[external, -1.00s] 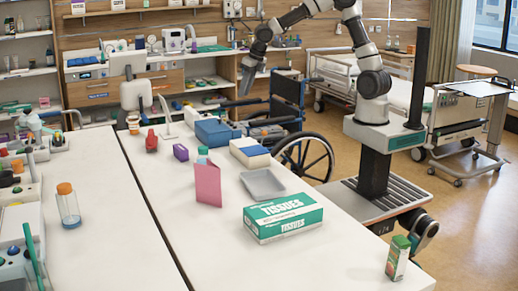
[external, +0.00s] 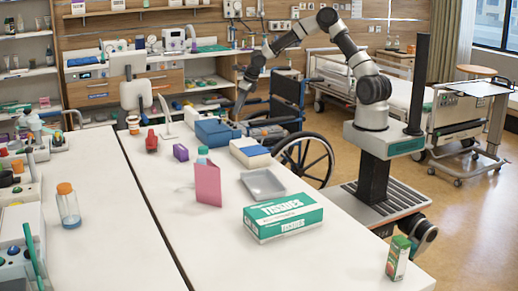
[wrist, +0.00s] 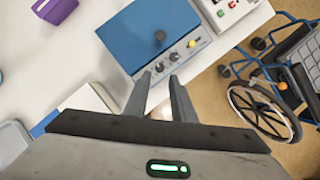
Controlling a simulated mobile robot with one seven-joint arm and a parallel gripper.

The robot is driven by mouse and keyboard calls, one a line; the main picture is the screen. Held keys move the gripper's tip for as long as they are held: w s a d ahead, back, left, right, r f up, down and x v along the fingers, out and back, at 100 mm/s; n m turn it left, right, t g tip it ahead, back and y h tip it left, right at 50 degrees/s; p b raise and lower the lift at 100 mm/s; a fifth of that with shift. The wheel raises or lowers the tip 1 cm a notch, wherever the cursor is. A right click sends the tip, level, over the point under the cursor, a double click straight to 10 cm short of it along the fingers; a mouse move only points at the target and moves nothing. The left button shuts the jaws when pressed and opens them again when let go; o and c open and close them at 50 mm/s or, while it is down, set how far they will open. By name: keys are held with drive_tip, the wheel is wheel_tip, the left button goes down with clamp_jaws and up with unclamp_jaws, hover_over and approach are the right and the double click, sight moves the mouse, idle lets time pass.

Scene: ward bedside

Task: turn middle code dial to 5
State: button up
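A blue box (external: 217,132) stands at the far right edge of the long white table in the external view. The wrist view shows its front panel, a pale strip on the blue box (wrist: 150,22), with a row of small knobs: a yellow knob (wrist: 192,44) and grey knobs (wrist: 174,56) nearer my fingers. I cannot tell for certain which is the middle code dial, and no digits are readable. My gripper (wrist: 159,78) has its two fingers apart with nothing between them, just short of the panel's lower left end. In the external view my gripper (external: 239,108) is above the box's right rear side.
A blue wheelchair (external: 288,115) stands beside the table; its wheel (wrist: 265,112) shows right in the wrist view. A white device (wrist: 222,12) sits beside the blue box. A purple box (external: 180,152), grey tray (external: 263,184) and tissue box (external: 283,217) are on the table.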

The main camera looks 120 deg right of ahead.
sight(232, 124)
drive_tip(key=x, duration=0.6)
drive_tip(key=shift+f+b, duration=0.1)
drive_tip(key=shift+b, duration=0.3)
drive_tip(key=shift+c, duration=0.3)
clamp_jaws()
